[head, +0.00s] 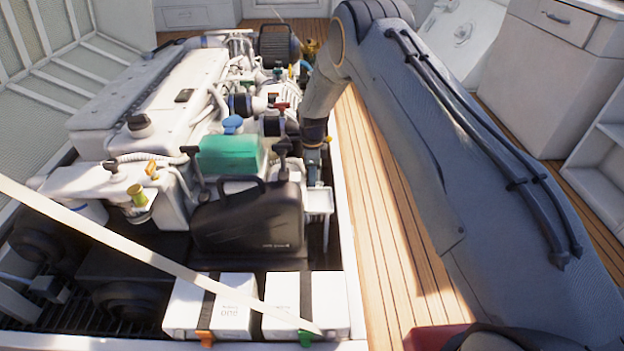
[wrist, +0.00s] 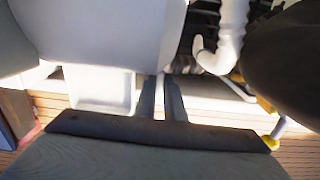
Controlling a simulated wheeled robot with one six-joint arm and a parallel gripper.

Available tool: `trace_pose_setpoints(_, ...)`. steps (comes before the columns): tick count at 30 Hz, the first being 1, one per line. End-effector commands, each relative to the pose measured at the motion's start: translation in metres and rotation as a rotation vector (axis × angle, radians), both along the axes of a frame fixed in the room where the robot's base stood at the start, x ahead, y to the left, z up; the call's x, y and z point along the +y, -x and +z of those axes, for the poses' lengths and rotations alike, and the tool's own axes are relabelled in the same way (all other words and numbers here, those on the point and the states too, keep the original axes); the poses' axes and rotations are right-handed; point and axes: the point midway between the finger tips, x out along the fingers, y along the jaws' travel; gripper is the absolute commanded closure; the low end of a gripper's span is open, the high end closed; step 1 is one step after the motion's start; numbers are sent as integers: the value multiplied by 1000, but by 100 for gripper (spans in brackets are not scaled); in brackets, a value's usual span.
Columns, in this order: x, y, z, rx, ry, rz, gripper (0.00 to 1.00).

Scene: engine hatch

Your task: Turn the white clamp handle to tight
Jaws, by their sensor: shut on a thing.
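My gripper (head: 314,172) reaches down at the right side of the engine, just behind the black canister. In the wrist view its two dark fingers (wrist: 162,90) stand close together, with a thin pale strip between them. They are shut on what seems to be the white clamp handle, but its shape and angle are mostly hidden. A large pale rounded body (wrist: 95,35) fills the upper left of the wrist view, close to the fingertips. I cannot make out the clamp in the head view.
The black canister (head: 248,222), green box (head: 228,154) and white engine (head: 150,90) crowd the left side. A white hooked pipe (wrist: 228,40) is right of the fingers. Two white batteries (head: 210,305) stand in front.

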Motion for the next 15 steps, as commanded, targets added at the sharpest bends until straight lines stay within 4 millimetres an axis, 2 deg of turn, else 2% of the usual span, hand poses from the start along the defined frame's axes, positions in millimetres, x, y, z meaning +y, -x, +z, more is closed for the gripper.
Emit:
trace_pose_setpoints(2,1,0,0,-1,-1,-2,100)
trace_pose_setpoints(3,1,0,0,-1,-1,-1,89)
trace_pose_setpoints(6,0,0,0,-1,-1,-1,72)
trace_pose_setpoints(15,0,0,1,-1,-1,-1,72)
